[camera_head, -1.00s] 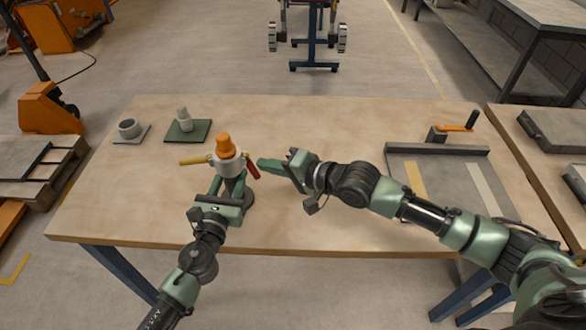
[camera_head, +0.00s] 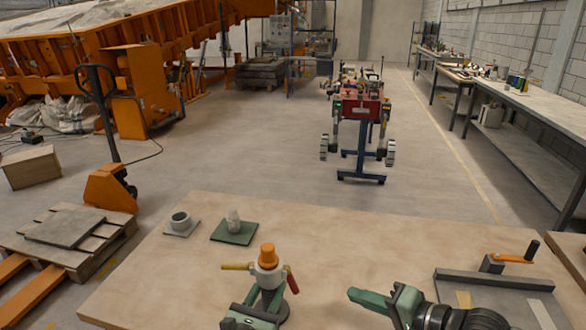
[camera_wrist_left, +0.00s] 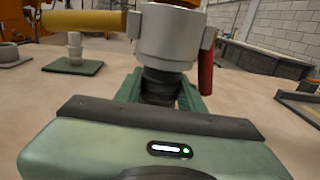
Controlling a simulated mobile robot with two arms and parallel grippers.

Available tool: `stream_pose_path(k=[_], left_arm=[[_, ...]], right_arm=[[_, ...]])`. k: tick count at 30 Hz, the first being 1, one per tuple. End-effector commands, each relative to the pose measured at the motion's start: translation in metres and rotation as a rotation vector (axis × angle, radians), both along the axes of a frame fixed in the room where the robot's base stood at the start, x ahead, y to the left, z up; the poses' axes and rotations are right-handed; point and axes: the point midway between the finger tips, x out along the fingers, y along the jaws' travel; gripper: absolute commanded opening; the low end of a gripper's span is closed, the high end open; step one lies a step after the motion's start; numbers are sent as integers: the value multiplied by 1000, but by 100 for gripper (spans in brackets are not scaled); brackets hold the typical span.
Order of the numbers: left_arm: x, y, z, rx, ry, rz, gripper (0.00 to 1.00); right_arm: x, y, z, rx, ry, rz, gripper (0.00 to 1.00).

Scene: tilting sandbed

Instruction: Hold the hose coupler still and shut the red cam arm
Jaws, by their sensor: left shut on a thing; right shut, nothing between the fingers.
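The hose coupler (camera_head: 267,274) stands upright near the table's front, with a silver body, an orange top and a dark neck. In the left wrist view its silver body (camera_wrist_left: 168,38) fills the top middle. The red cam arm (camera_head: 292,280) hangs down at its right side, close to the body in the left wrist view (camera_wrist_left: 206,68). A yellow arm (camera_head: 237,267) sticks out level to the left. My left gripper (camera_head: 267,302) is shut on the dark neck below the body. My right gripper (camera_head: 362,298) is shut and empty, apart from the red arm to its right.
A grey ring on a plate (camera_head: 181,221) and a pale fitting (camera_head: 234,220) on a green mat (camera_head: 234,233) lie at the back left. A grey fixture (camera_head: 495,279) with an orange handle (camera_head: 513,259) stands at the right. The wooden table (camera_head: 340,225) is clear behind the coupler.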

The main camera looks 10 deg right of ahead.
Motion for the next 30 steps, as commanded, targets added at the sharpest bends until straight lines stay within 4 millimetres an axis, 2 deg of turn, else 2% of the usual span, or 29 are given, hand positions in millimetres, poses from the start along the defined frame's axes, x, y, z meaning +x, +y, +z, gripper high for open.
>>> stream_pose_path(k=[1,3,16,20,29,30], left_arm=[[1,1,0,1,0,2,47],[1,1,0,1,0,2,64],[-5,3,-1,1,1,1,64],[-21,10,-1,2,1,0,64],[-75,34,-2,2,4,0,64],[-72,42,-5,10,3,19,64]], right_arm=[[0,0,0,0,0,0,0],[0,0,0,0,0,0,0],[0,0,0,-1,1,0,0],[0,0,0,0,0,0,0],[0,0,0,-1,1,0,0],[0,0,0,-1,1,0,0]])
